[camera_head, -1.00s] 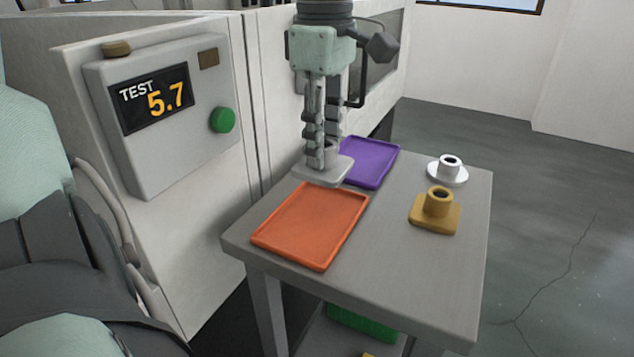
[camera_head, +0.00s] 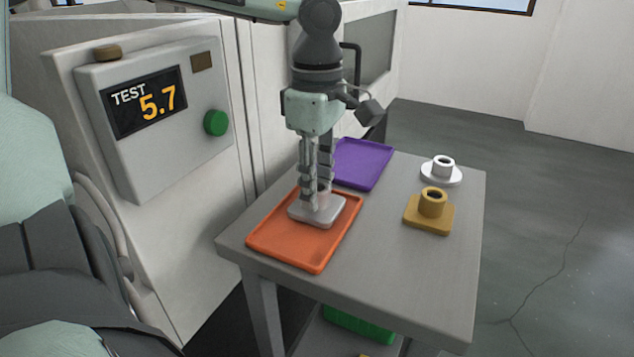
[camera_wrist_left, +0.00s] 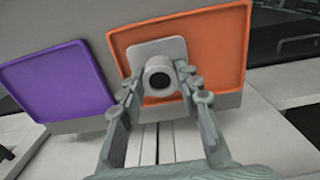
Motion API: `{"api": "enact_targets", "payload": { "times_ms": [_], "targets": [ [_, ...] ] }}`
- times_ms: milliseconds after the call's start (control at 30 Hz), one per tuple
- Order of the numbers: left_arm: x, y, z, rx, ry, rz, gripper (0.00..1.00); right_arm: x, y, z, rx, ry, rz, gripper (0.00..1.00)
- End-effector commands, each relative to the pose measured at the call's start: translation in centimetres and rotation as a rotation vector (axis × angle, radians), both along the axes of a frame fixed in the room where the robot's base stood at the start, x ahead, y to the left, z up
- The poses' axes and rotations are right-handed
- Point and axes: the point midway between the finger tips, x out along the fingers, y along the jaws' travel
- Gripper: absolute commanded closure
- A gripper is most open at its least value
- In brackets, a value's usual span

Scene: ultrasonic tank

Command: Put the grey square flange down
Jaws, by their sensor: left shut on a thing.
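The grey square flange (camera_head: 316,210) has a flat square base and a round hollow neck. My left gripper (camera_head: 317,190) is shut on its neck from above. The flange is level, over the far half of the orange tray (camera_head: 275,240); I cannot tell whether its base touches the tray. In the left wrist view the flange (camera_wrist_left: 148,50) shows between the two fingers (camera_wrist_left: 160,95), in front of the orange tray (camera_wrist_left: 215,50). My right gripper is not in view.
A purple tray (camera_head: 362,162) lies behind the orange one. A brown square flange (camera_head: 429,217) and a white round flange (camera_head: 441,175) stand on the right of the grey table (camera_head: 400,270). A machine with a TEST 5.7 display (camera_head: 148,102) stands at left.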

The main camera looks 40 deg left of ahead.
Motion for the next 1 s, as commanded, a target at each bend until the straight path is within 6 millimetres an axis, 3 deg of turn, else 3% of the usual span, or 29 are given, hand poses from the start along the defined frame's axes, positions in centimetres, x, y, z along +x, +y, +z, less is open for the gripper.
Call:
{"api": "enact_targets", "payload": {
  "times_ms": [167,200,333,767,800,1000],
  "targets": [
    [0.0,0.0,-0.1,0.0,-0.001,0.0,1.0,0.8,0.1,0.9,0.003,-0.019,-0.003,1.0],
    [0.0,0.0,-0.1,0.0,0.0,0.0,0.63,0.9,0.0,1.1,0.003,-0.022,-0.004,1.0],
    [0.0,0.0,-0.1,0.0,0.0,0.0,0.47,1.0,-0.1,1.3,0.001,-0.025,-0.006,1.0],
    [0.0,0.0,0.3,0.0,0.0,0.0,0.46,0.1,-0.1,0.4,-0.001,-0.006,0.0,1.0],
    [0.1,0.0,0.6,0.001,-0.002,0.0,0.46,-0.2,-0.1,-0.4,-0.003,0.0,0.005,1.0],
    [0.2,0.1,5.0,0.002,-0.007,0.002,0.46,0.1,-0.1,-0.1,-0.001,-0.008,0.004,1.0]
  ]
}}
